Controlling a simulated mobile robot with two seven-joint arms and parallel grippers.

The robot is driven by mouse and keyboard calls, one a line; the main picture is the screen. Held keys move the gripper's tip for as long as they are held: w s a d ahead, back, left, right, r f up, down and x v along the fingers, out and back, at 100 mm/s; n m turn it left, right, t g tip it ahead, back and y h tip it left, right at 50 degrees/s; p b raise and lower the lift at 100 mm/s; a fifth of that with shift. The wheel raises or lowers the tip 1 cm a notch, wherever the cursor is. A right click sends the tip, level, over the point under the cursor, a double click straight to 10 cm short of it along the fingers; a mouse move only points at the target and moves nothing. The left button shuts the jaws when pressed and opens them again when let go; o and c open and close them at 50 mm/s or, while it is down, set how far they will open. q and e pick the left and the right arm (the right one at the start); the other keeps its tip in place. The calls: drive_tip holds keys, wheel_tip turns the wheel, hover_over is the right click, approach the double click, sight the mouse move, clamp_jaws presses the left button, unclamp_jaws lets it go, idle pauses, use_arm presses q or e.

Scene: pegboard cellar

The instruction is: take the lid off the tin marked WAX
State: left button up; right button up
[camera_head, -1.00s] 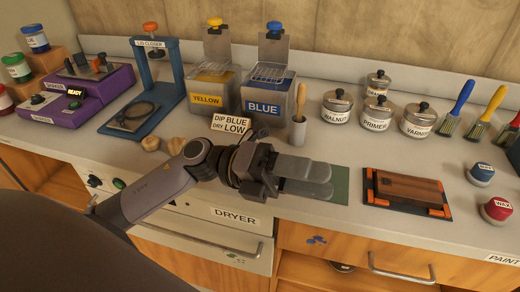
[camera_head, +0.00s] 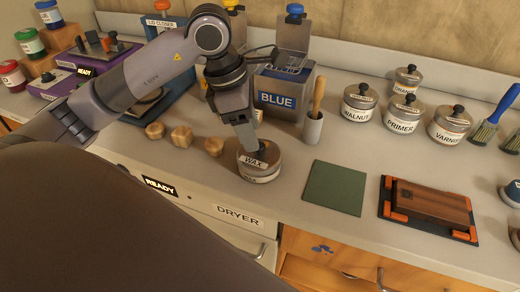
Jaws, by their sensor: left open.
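The tin marked WAX (camera_head: 259,171) stands upright on the worktop, in front of the blue tank and left of the green mat. Its lid (camera_head: 273,152) appears to be on, and the lid's knob is hidden behind my fingers. My left gripper (camera_head: 252,143) points down over the lid from above. Its jaws are open, with the fingertips at the middle of the lid, around where a knob would be. I cannot tell whether they touch it. My right gripper is not in view.
Wooden knobs (camera_head: 181,137) lie left of the tin. The blue tank (camera_head: 287,95) and a cup with a wooden-handled tool (camera_head: 313,128) stand behind. The green mat (camera_head: 334,188) is bare. Lidded tins (camera_head: 403,113) stand at the back right.

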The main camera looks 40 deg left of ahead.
use_arm(q)
drive_tip(key=shift+w+d+x, duration=0.1)
drive_tip(key=shift+x, duration=0.85)
drive_tip(key=shift+w+d+x, duration=0.1)
drive_tip(key=shift+x, duration=0.85)
drive_tip(key=shift+r, duration=0.1)
clamp_jaws()
drive_tip(key=shift+r, duration=0.1)
wheel_tip(320, 180, up, 20)
drive_tip(key=p, duration=0.1)
drive_tip(key=shift+p, duration=0.4)
